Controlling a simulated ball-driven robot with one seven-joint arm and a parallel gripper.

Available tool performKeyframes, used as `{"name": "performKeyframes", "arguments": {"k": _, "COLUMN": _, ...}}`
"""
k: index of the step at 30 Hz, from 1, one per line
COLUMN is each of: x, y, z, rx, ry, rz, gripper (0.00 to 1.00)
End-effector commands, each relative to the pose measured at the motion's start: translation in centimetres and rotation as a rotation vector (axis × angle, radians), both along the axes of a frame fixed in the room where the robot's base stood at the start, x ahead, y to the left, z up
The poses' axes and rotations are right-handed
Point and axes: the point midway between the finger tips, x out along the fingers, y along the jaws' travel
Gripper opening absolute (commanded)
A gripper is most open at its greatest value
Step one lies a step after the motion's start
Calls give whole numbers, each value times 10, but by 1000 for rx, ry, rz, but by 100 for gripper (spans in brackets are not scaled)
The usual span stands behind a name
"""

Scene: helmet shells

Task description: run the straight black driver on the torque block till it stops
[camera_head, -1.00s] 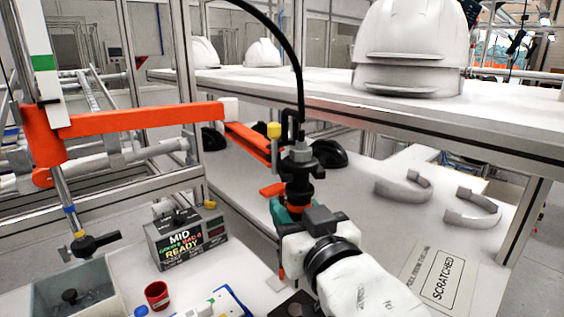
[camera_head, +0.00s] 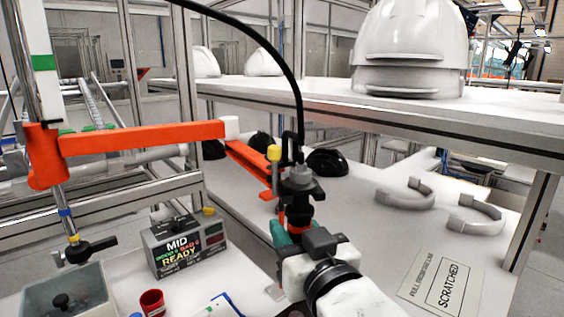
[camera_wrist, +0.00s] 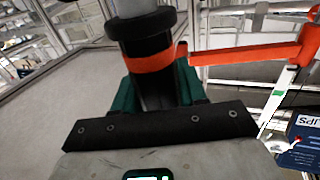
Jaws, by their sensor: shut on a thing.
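My gripper (camera_head: 290,238) is shut on the black driver (camera_head: 299,192), with its teal fingers around the body. The driver stands roughly upright, has an orange band and hangs from a black cable. In the wrist view the driver (camera_wrist: 150,65) rises between the teal fingers, and its lower end is hidden. A grey box (camera_head: 187,243) with a lit display reading MID and READY stands on the bench, left of my gripper and apart from it. It may be the torque block, but I cannot tell for certain. What lies under the driver is hidden by my gripper.
An orange arm (camera_head: 145,138) on a post reaches toward the driver. A red cup (camera_head: 152,302) and a grey bin (camera_head: 70,295) stand at lower left. White helmet shells (camera_head: 408,50) sit on the upper shelf. A SCRATCHED sign (camera_head: 447,285) lies at right beside grey curved pieces (camera_head: 405,195).

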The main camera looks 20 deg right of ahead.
Motion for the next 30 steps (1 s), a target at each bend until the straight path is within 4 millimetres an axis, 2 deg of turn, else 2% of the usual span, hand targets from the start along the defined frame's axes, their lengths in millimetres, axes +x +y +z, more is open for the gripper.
{"name": "performKeyframes", "arguments": {"k": 19, "x": 0, "y": 0, "z": -17, "rx": -1, "ry": 2, "rz": 0, "gripper": 0}}
{"name": "performKeyframes", "arguments": {"k": 30, "x": 0, "y": 0, "z": -18, "rx": -1, "ry": 2, "rz": 0, "gripper": 0}}
